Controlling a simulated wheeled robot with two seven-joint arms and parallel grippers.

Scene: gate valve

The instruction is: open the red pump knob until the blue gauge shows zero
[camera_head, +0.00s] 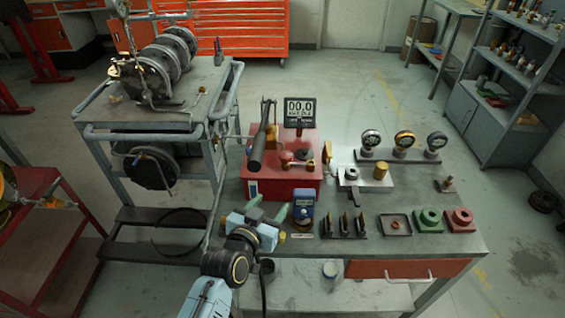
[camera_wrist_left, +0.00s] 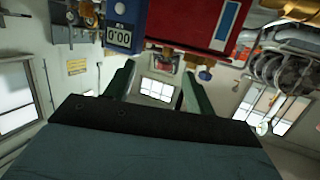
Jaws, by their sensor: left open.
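The red pump (camera_head: 284,185) stands on the workbench, with a black lever (camera_head: 257,152) and small red round parts (camera_head: 286,157) on top. Which part is the knob is not clear. The pump's lower part shows in the left wrist view (camera_wrist_left: 190,25). The blue gauge (camera_head: 303,203) stands at its front right. In the left wrist view, the gauge (camera_wrist_left: 122,28) appears upside down and seems to read 0.00. My left gripper (camera_head: 268,207) is open and empty, in front of the pump and left of the gauge. A small red shape (camera_wrist_left: 165,62) shows between its fingers. My right gripper is not in view.
A black display (camera_head: 300,112) reading 00.0 stands behind the pump. Several dial gauges (camera_head: 404,143), a row of dark upright parts (camera_head: 344,224) and green (camera_head: 429,219) and red (camera_head: 460,219) blocks sit to the right. A cart (camera_head: 150,128) with machinery stands left.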

